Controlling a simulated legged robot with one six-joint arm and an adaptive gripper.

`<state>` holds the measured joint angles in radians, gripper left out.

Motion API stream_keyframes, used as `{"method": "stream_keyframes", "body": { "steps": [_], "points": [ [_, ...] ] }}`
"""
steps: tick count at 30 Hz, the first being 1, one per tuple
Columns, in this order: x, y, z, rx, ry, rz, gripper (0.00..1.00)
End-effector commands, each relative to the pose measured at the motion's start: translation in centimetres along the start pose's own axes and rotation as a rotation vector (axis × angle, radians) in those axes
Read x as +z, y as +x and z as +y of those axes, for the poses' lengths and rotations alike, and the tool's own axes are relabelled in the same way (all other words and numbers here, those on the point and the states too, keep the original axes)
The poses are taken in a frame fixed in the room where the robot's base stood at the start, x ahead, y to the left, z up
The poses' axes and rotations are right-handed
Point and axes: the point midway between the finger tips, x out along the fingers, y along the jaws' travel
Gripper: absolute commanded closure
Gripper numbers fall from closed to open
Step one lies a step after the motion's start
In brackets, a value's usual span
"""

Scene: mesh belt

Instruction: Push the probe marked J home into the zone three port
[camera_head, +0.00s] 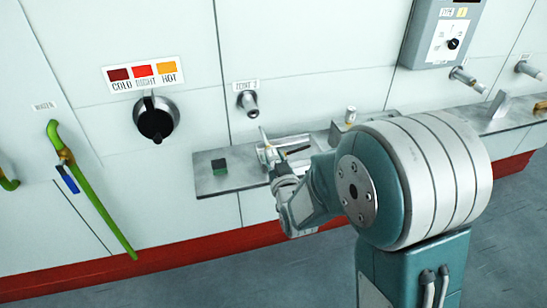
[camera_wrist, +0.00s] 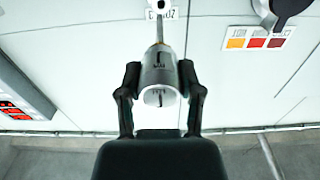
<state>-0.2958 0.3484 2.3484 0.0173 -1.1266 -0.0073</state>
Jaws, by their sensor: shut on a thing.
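My gripper (camera_wrist: 160,88) is shut on a silver metal probe (camera_wrist: 159,65), with one dark finger on each side of it. A dark mark that looks like a J shows on the probe. Its thin tip points to the wall in the wrist view, overlapping a small label. In the head view my gripper (camera_head: 276,160) is in front of the wall shelf, small and partly hidden by my arm. The port (camera_head: 248,102) is a short metal tube under a label ending in 3. It is above my gripper, and the probe appears apart from it.
A metal shelf (camera_head: 228,182) with a dark green block (camera_head: 219,167) runs along the wall. A dark knob (camera_head: 155,122) under coloured labels is left of the port. More ports (camera_head: 468,79) and a grey control box (camera_head: 445,32) are to the right. A green hose (camera_head: 92,190) hangs at left.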

Motion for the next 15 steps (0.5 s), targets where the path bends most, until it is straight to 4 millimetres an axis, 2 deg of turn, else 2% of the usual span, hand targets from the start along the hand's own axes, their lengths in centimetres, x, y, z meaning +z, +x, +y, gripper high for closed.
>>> {"method": "stream_keyframes", "body": {
  "steps": [15],
  "points": [
    [-0.1, 4.2, 0.1, 0.000, 0.001, 0.001, 0.94]
  ]
}}
